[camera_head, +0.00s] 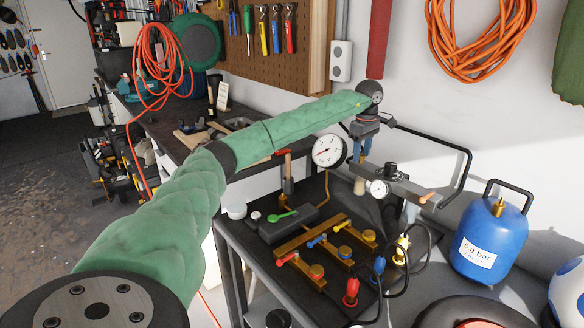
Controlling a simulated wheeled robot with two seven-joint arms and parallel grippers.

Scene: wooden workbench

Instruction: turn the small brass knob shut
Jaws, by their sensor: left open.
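A brass manifold (311,237) lies on the dark bench with several small round brass knobs beside coloured levers. One knob (317,271) is at the near end by a red lever, one (345,252) by a blue lever, one (369,235) at the far end. I cannot tell which knob the task means, or how far any is turned. My left gripper (361,152) points down at the end of my green-sleeved arm, above and behind the manifold, apart from these knobs. It is open; its fingertips are small and partly unclear. My right gripper is not in view.
A large gauge (328,151) stands close left of the gripper; a smaller gauge (378,188) is below it. A black bent rail (465,170) runs to the right. A blue 6.0 bar tank (492,240) stands at right. Hoses with red, blue and yellow connectors crowd the manifold's right side.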

